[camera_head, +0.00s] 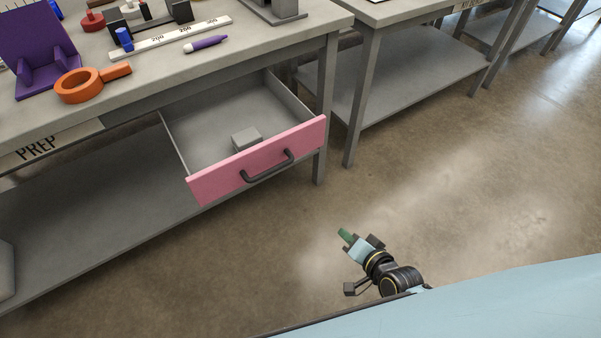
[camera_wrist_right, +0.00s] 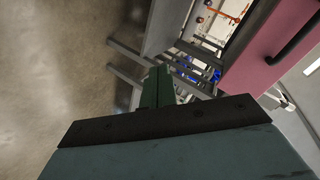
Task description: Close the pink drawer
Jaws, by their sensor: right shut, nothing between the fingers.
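The pink drawer (camera_head: 257,163) is pulled out from under the workbench, its pink front facing me with a dark bar handle (camera_head: 268,167). A small grey block (camera_head: 246,138) lies inside it. My right gripper (camera_head: 344,235) is low and to the right of the drawer front, apart from it. Its green fingers (camera_wrist_right: 157,87) are shut and empty. The right wrist view also shows the pink drawer front (camera_wrist_right: 262,52) and its handle (camera_wrist_right: 293,35) at the upper right. My left gripper is in neither view.
The workbench top (camera_head: 140,92) carries a purple holder (camera_head: 42,50), an orange ring tool (camera_head: 80,86), a white ruler (camera_head: 172,37) and a purple marker (camera_head: 206,44). A lower shelf (camera_head: 100,215) runs beneath. The floor (camera_head: 430,180) between my right gripper and the drawer is clear.

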